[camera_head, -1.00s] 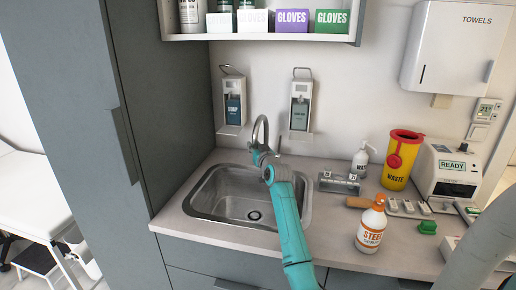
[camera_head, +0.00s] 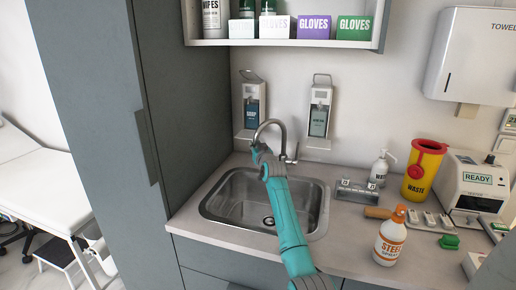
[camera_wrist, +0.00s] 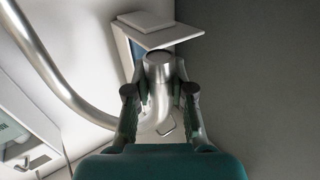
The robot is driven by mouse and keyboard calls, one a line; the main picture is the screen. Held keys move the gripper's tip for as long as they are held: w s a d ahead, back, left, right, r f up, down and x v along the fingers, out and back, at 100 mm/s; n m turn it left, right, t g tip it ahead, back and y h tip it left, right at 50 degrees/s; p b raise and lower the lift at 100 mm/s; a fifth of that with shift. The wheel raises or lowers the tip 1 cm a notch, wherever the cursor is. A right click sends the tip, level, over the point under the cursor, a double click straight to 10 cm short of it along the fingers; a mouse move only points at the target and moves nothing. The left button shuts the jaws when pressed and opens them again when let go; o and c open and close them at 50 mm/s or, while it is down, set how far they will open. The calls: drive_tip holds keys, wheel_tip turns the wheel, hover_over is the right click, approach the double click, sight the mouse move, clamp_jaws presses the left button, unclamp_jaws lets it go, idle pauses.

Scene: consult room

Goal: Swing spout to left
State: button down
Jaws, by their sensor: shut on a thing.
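The curved metal spout (camera_head: 272,122) arches from its base at the back of the sink (camera_head: 224,194), with its outlet end to the left of the base. My gripper (camera_head: 258,149) is at the outlet end, above the sink's back part. In the wrist view, my gripper (camera_wrist: 159,92) has a finger on either side of the spout's end (camera_wrist: 158,72) and is shut on it. The curved tube (camera_wrist: 48,62) runs off to the upper left there. In the head view my fingers and the outlet are too small to separate clearly.
Two wall dispensers (camera_head: 320,112) hang behind the sink. An orange-capped spray bottle (camera_head: 390,240), a pump bottle (camera_head: 378,170), a yellow waste bin (camera_head: 420,176) and a small machine (camera_head: 472,186) stand on the counter to the right. A grey tall cabinet (camera_head: 95,130) stands left.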

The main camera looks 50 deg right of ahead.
drive_tip(key=shift+w+a, duration=0.1)
drive_tip(key=shift+w, duration=0.1)
drive_tip(key=c, duration=1)
unclamp_jaws()
drive_tip(key=shift+s, duration=0.1)
drive_tip(key=v, duration=1.2)
